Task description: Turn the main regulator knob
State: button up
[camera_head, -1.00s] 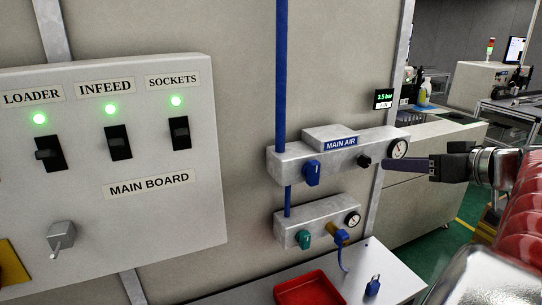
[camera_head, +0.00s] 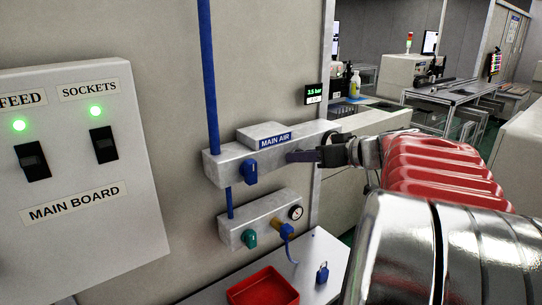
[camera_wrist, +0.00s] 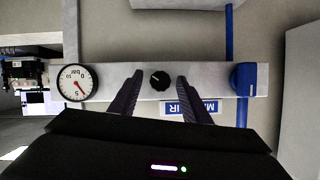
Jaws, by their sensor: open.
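The main regulator knob (camera_wrist: 160,80) is small, round and black, on the grey MAIN AIR block (camera_head: 220,168). In the wrist view it shows between the two open fingers of my gripper (camera_wrist: 159,79), with a gap on each side; I cannot tell how deep the fingers reach around it. In the head view my gripper (camera_head: 300,156) is in front of the block's right part and hides the knob. The block's pressure gauge (camera_wrist: 75,82) and blue valve handle (camera_wrist: 243,79) sit on either side; the handle also shows in the head view (camera_head: 250,173).
A second regulator block (camera_head: 235,231) with a green knob (camera_head: 249,239) and a blue hose hangs below. A red tray (camera_head: 263,285) and a blue padlock (camera_head: 322,273) are on the bench. A pressure display (camera_head: 313,95) is at upper right. The MAIN BOARD panel (camera_head: 70,150) is left.

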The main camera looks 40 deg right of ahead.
jog(key=shift+c, duration=0.4)
jog(key=c, duration=0.9)
jog(key=shift+a, duration=0.15)
jog(key=shift+c, duration=0.3)
jog(key=shift+d+m, duration=0.2)
jog(key=shift+m, duration=0.1)
jog(key=m+t+y, duration=0.2)
jog(key=m, duration=0.4)
jog(key=f+m+t+y, duration=0.1)
jog(key=m+t+y, duration=0.1)
jog(key=m, duration=0.5)
jog(key=m+t+y, duration=0.1)
jog(key=m, duration=0.5)
jog(key=shift+d+f+m+t+y, duration=0.3)
jog(key=shift+f+t+y, duration=0.05)
jog(key=shift+t+y, duration=0.05)
